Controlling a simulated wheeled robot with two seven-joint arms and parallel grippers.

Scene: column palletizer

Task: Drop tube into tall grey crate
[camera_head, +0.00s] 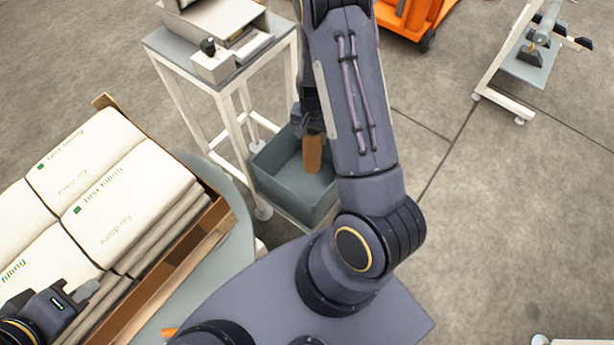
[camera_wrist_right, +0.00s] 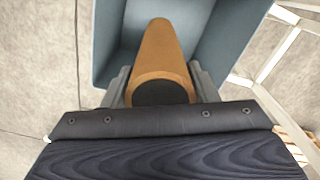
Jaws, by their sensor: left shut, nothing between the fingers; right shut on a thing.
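A brown tube (camera_head: 312,154) hangs from my right gripper (camera_head: 310,134), over the opening of the grey crate (camera_head: 268,177). The crate stands below the small white table's side in the head view. In the right wrist view the tube (camera_wrist_right: 163,60) sits between the two fingers of my right gripper (camera_wrist_right: 160,88), its dark end facing the camera. The crate's blue-grey walls (camera_wrist_right: 215,50) show around and beyond the tube. My left gripper (camera_head: 78,296) is shut and empty at the lower left, over the white bags. My right arm hides part of the crate's right side.
White bags (camera_head: 120,190) lie stacked in an open cardboard box (camera_head: 175,262) on a round table (camera_head: 232,190). A white-legged table (camera_head: 180,58) with a device stands behind the crate. An orange cart (camera_head: 410,15) is at the back.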

